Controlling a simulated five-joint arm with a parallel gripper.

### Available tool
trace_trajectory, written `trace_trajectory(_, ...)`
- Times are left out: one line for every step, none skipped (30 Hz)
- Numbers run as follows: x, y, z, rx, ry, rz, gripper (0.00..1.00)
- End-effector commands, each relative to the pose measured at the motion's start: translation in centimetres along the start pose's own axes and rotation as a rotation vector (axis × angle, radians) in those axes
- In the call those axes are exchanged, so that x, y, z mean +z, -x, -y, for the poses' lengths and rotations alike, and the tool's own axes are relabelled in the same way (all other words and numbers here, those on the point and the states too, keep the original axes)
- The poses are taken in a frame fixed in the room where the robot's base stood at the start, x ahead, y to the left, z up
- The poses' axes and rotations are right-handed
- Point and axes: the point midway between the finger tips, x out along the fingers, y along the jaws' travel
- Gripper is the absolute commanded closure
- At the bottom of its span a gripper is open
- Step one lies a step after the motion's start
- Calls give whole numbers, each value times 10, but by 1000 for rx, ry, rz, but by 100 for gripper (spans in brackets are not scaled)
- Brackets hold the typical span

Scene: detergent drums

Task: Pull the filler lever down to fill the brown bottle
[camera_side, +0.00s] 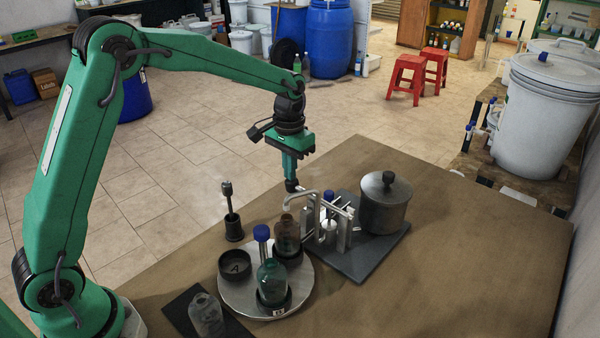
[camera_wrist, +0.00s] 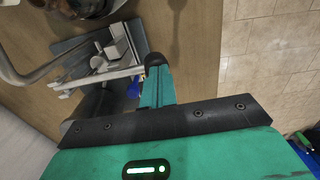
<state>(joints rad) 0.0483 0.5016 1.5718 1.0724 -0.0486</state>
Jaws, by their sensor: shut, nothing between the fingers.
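The brown bottle (camera_side: 287,236) stands upright in a dark holder on the round metal turntable (camera_side: 232,296). The filler (camera_side: 331,228), with its bent metal spout and thin bars, stands on a grey base plate, and the spout's end is near the bottle's mouth. I cannot tell for sure which bar is the lever. My gripper (camera_side: 292,186) is shut and empty, pointing down just above and behind the spout in the side view. In the wrist view my gripper (camera_wrist: 156,64) is beside the filler's metal bars (camera_wrist: 95,77); contact cannot be told.
A green bottle (camera_side: 271,284), a black cup (camera_side: 235,266) and a blue-capped item (camera_side: 262,238) are on the turntable. A clear bottle (camera_side: 206,314) is on a dark mat. A lidded metal pot (camera_side: 386,203) stands right of the filler. The table's right side is clear.

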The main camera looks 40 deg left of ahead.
Motion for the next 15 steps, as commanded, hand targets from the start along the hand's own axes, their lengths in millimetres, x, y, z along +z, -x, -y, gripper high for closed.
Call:
trace_trajectory(0,3,-1,0,-1,-2,100)
trace_trajectory(0,5,-2,0,-1,-2,100)
trace_trajectory(0,7,-2,0,-1,-3,100)
trace_trajectory(0,8,-3,0,-1,-3,100)
trace_trajectory(0,10,-3,0,-1,-4,100)
trace_trajectory(0,12,-4,0,-1,-4,100)
trace_trajectory(0,14,-4,0,-1,-4,100)
trace_trajectory(0,15,-5,0,-1,-4,100)
trace_trajectory(0,17,-5,0,-1,-4,100)
trace_trajectory(0,19,-6,0,-1,-4,100)
trace_trajectory(0,20,-6,0,-1,-5,100)
trace_trajectory(0,22,-7,0,-1,-5,100)
trace_trajectory(0,23,-8,0,-1,-5,100)
trace_trajectory(0,24,-8,0,-1,-5,100)
trace_trajectory(0,26,-8,0,-1,-4,100)
